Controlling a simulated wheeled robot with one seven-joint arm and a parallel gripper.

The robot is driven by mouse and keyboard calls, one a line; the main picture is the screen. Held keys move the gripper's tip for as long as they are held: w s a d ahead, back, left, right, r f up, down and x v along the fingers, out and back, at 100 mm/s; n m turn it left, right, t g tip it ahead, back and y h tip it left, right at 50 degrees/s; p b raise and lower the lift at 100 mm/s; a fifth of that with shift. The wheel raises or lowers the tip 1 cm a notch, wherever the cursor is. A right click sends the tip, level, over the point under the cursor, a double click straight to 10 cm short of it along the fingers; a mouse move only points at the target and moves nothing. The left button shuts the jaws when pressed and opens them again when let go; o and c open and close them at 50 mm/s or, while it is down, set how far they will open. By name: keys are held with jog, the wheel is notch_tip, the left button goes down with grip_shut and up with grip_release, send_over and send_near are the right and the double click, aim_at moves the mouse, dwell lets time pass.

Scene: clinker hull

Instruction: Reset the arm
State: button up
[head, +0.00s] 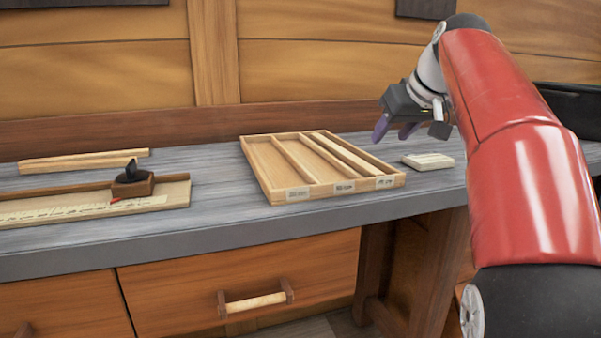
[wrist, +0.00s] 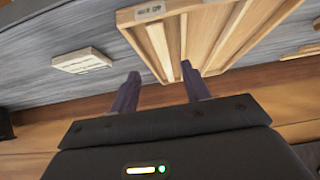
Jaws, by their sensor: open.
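My gripper (head: 396,130) is at the end of my red arm, above the right part of the bench in the head view. Its two purple fingers stand apart with nothing between them, and it also shows in the wrist view (wrist: 158,88). In the head view a wooden tray (head: 262,173) with long compartments and labels on its front edge lies on the bench, left of and below the gripper. The tray also shows in the wrist view (wrist: 128,17), beyond the fingertips.
A small pale labelled block (head: 428,161) lies right of the tray. At the left are a pale board (head: 60,210), a dark-topped wooden block (head: 133,182) and a wooden strip (head: 85,161). The grey bench (head: 220,220) is clear between board and tray. A drawer handle (head: 255,302) sticks out below.

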jog(key=s+a+f+m+g+h, duration=0.1)
jog(key=s+f, duration=1.4)
jog(key=s+a+f+m+g+h, duration=0.1)
jog(key=s+f+m, duration=0.1)
jog(key=s+f, duration=1.2)
jog(key=shift+s+a+f+m+h, duration=0.3)
jog(key=shift+s+f, duration=0.1)
jog(key=shift+s, duration=0.1)
